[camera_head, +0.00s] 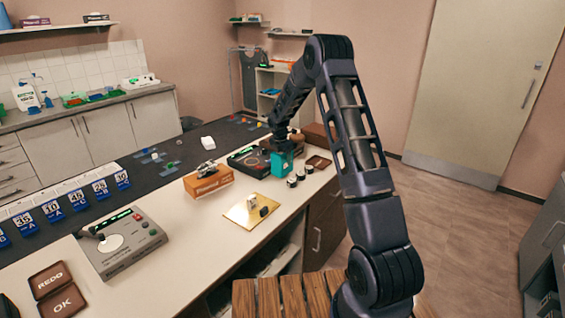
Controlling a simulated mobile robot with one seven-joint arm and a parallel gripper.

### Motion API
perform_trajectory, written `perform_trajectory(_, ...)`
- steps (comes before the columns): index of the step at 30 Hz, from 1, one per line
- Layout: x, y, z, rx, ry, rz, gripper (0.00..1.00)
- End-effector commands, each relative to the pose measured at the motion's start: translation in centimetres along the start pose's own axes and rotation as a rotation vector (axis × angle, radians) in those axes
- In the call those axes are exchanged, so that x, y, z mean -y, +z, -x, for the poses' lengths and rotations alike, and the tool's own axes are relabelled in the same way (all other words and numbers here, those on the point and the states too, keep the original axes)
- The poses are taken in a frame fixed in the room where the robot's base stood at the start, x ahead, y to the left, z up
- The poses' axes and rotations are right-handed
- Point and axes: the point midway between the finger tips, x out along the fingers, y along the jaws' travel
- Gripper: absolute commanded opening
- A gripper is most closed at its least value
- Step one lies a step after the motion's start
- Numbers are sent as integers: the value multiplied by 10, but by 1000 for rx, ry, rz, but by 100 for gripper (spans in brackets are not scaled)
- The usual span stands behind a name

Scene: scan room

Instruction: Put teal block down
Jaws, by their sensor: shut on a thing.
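The teal block (281,165) is at the far part of the counter, at the end of my arm. My gripper (281,147) is directly above it and shut on it, with the fingers hard to make out at this size. I cannot tell whether the block's underside touches the counter (188,229). A dark device with a green display (243,156) stands just left of the block, and small dark-and-white round items (300,175) lie just in front of it to the right.
An orange-brown box (208,182), a gold plate (240,215) with small pieces, and a grey lever device (120,243) stand nearer on the counter. A brown tray (319,162) and a brown box (317,134) are to the block's right. Blue numbered cards (78,200) line the left edge.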

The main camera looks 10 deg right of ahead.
Motion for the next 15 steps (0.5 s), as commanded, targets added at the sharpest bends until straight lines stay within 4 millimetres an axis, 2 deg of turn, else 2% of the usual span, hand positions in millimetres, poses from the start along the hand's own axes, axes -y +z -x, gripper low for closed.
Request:
perform_trajectory(4, -1, -3, -14, 0, 1, 1, 11)
perform_trajectory(15, 0, -3, -17, 0, 1, 0, 11)
